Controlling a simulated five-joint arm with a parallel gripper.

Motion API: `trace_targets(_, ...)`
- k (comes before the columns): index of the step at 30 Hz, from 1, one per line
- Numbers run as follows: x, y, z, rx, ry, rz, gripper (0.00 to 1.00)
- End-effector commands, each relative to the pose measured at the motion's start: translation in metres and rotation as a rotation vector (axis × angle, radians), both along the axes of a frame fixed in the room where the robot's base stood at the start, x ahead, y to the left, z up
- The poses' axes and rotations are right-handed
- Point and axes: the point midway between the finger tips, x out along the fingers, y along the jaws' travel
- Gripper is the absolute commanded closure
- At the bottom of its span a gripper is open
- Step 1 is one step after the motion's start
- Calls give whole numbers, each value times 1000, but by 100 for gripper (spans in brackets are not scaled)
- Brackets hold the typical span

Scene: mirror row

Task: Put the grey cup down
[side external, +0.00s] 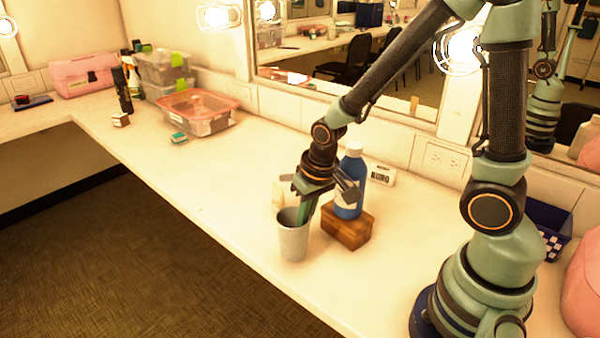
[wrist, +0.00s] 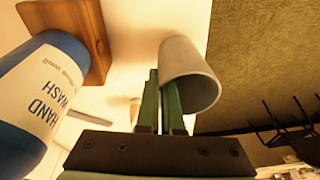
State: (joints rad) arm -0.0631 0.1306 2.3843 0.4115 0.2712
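The grey cup (side external: 293,241) is upright at the front part of the counter. In the wrist view the cup (wrist: 190,72) shows its open mouth toward the camera. My gripper (side external: 302,217) points down at the cup's rim. Its green fingers (wrist: 161,100) are close together in the wrist view, with the cup's wall between them and a green part inside the mouth. It looks shut on the wall. I cannot tell whether the cup's base touches the counter.
A blue hand wash bottle (side external: 350,185) stands on a wooden block (side external: 347,228) right beside the cup; both show in the wrist view. A cream object (side external: 278,196) is just behind the cup. The counter (side external: 225,195) to the left is clear; its front edge is near.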

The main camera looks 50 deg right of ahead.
Motion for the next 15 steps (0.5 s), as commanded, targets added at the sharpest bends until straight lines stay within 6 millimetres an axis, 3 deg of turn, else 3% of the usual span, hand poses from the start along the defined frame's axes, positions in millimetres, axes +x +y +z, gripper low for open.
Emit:
trace_targets(5, 0, 0, -18, 0, 1, 0, 100)
trace_targets(15, 0, 0, -21, 0, -1, 0, 100)
